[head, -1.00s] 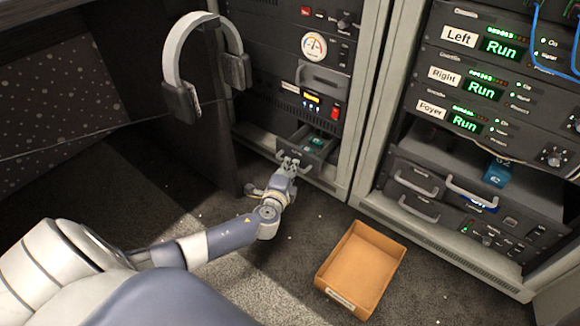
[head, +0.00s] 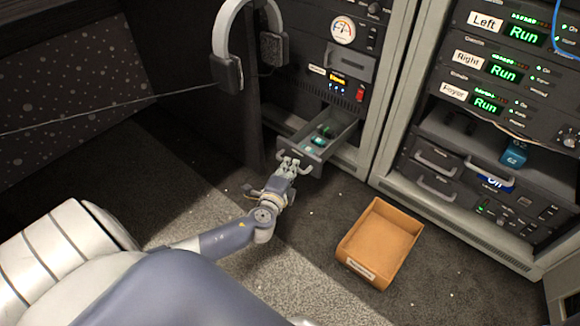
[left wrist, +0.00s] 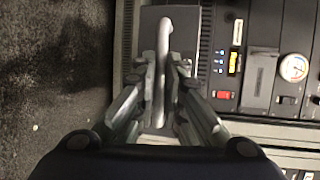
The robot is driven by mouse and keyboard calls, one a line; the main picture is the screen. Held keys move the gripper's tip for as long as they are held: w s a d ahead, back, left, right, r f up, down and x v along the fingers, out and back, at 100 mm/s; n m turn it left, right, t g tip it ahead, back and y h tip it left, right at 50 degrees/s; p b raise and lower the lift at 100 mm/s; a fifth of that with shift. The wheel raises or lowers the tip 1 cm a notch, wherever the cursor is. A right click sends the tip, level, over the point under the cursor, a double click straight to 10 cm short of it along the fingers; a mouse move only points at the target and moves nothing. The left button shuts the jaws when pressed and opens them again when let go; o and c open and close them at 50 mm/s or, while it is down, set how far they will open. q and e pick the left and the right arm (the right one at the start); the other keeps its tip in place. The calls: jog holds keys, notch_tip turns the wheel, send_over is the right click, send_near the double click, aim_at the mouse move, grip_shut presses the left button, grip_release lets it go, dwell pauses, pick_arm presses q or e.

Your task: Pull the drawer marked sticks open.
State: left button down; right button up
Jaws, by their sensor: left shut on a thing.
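A low grey drawer (head: 344,135) in the left rack stands pulled out. Its inside is visible from above, with small dark and teal-green things in it. I cannot read a label on its front. My left gripper (head: 289,164) is at the drawer's front, shut on its handle. My right gripper is not in view.
An open orange-brown box (head: 383,238) lies on the carpet, right of my left arm. Headphones (head: 232,40) hang above the arm. The right rack (head: 450,200) has closed drawers with handles and a blue box (head: 514,153). Carpet in front is mostly clear.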

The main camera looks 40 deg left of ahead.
pick_arm(q)
jog(key=c, duration=1.7)
grip_release()
jog(key=v, duration=1.2)
jog(key=shift+d, duration=0.1)
